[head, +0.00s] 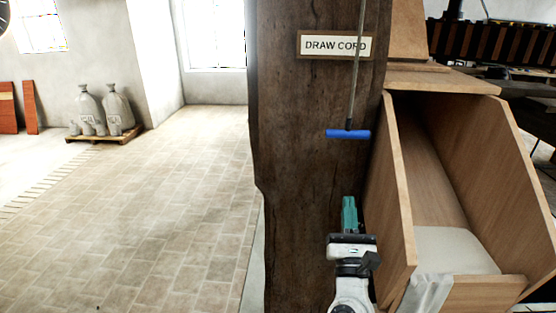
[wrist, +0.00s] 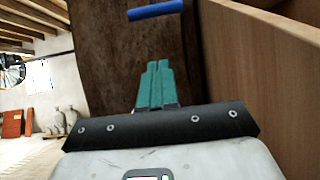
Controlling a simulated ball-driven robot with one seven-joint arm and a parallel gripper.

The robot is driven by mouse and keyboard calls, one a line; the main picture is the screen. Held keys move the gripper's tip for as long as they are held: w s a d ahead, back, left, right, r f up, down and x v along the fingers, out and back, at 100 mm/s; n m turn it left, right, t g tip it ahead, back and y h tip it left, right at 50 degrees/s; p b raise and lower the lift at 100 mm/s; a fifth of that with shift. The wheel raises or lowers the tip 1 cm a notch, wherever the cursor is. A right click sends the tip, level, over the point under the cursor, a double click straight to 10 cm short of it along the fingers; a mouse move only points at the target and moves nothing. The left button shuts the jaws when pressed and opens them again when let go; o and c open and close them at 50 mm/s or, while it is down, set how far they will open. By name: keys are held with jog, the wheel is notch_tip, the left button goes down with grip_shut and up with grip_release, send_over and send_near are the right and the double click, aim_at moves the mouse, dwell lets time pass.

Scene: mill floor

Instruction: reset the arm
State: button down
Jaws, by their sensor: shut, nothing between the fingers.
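My gripper (head: 349,206) has teal fingers and is held up in front of the dark wooden post, in the lower middle of the head view. In the wrist view the two fingers (wrist: 158,66) lie side by side, shut with nothing between them. A blue bar handle (head: 348,134) hangs level on a cord above my gripper in the head view. The handle also shows above the fingertips in the wrist view (wrist: 155,11). My gripper is apart from the handle.
The dark post (head: 305,160) carries a "DRAW CORD" sign (head: 334,45). A wooden chute (head: 395,200) with a pale sack or cloth at its bottom stands close at the right. Grey sacks (head: 88,106) stand on a pallet at the far left. The tiled floor (head: 150,210) at left is clear.

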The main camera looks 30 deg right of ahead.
jog(key=w+a+f+n+y, duration=0.1)
jog(key=a+f+n+y, duration=0.2)
jog(key=a+n+y, duration=0.5)
jog(key=a+f+n+y, duration=0.2)
jog(key=f+n+y, duration=0.3)
jog(key=n, duration=0.7)
jog(key=s+a+f+n+g+y, duration=0.4)
jog(key=s+f+n+g, duration=0.15)
jog(key=f+n, duration=0.3)
jog(key=s+f+n+g+h, duration=0.1)
jog(key=s+f+n+g, duration=0.2)
jog(key=s, duration=0.5)
jog(key=s+d+f+n+g+h, duration=0.1)
jog(key=s+f+n+g, duration=0.2)
jog(key=s+n+g, duration=0.3)
jog(key=s+d+f+n+g+h, duration=0.1)
jog(key=s+f+n+g, duration=0.3)
jog(key=s, duration=0.5)
jog(key=shift+s+d+n+g, duration=0.2)
jog(key=shift+s+n+g, duration=0.2)
jog(key=shift+n+g, duration=0.05)
